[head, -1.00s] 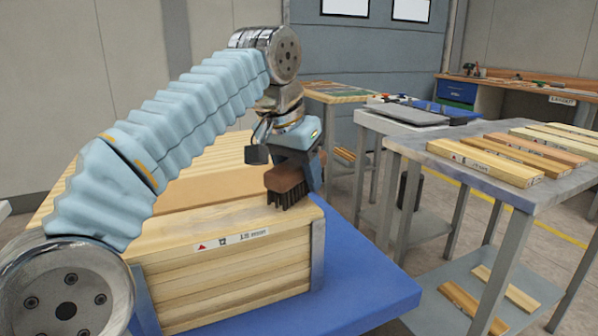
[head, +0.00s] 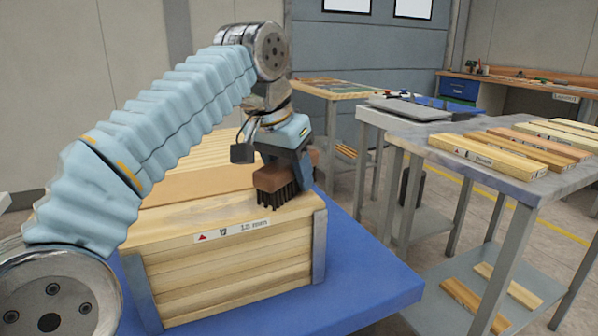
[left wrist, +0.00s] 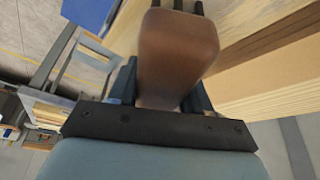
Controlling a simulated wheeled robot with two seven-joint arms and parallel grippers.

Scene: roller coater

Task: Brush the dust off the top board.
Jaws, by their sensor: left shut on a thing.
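A brush with a brown wooden body and dark bristles (head: 276,180) is held by my left gripper (head: 297,168), which is shut on it. The brush body also fills the upper middle of the left wrist view (left wrist: 176,58). The bristles point down at the top board (head: 190,216) of the wood stack, near its right end. They appear to touch it, though I cannot be sure. The top board is pale wood with a darker greyish film along its top. A label with a red triangle is on the front of the stack. My right gripper is not in view.
The stack stands on a blue platform (head: 375,285) between grey metal end brackets. Behind the top board lies a higher step of boards (head: 195,183). A grey table (head: 475,173) with labelled boards stands at right, with more boards on its lower shelf.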

